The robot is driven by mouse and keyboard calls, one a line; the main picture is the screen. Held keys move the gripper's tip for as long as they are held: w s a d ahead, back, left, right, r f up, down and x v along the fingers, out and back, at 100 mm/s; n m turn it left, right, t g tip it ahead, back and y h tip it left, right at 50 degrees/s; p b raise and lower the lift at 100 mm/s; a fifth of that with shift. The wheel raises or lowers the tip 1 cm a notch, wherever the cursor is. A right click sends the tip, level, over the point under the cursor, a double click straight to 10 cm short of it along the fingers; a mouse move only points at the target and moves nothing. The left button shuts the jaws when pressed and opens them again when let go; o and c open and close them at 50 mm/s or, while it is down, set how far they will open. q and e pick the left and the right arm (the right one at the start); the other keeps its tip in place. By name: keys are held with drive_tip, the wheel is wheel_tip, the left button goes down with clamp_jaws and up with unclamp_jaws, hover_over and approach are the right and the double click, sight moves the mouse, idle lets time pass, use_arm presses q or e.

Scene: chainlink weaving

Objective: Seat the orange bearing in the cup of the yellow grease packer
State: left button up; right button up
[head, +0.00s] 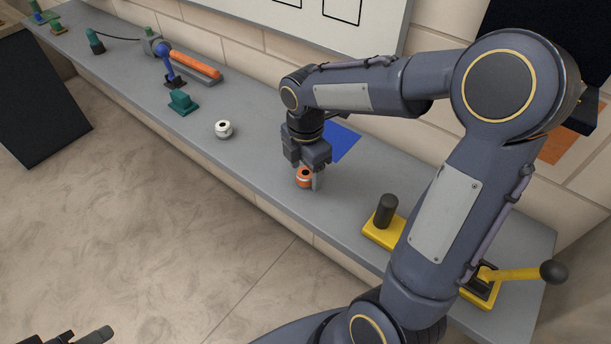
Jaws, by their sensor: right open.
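The orange bearing (304,177) stands on the grey bench with a dark opening in its top. My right gripper (308,180) is open and points down over it, with its fingers at the bearing's sides. I cannot tell whether they touch it. At the right end of the bench is a yellow device with a lever and black knob (554,272); my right arm hides part of it. Nearer is a yellow base with a black upright cylinder (385,211). I cannot tell which is the grease packer, and no cup shows clearly. A dark part of my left gripper (85,336) shows at the bottom left.
A white bearing (223,129) stands left of the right gripper. Further left are a green block (183,103), a blue-handled tool (166,60) and an orange bar (195,64). A blue patch (343,143) lies behind the gripper. The bench front between bearing and yellow base is clear.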

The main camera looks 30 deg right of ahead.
drive_tip(key=c, duration=1.1)
drive_tip(key=shift+r, duration=0.1)
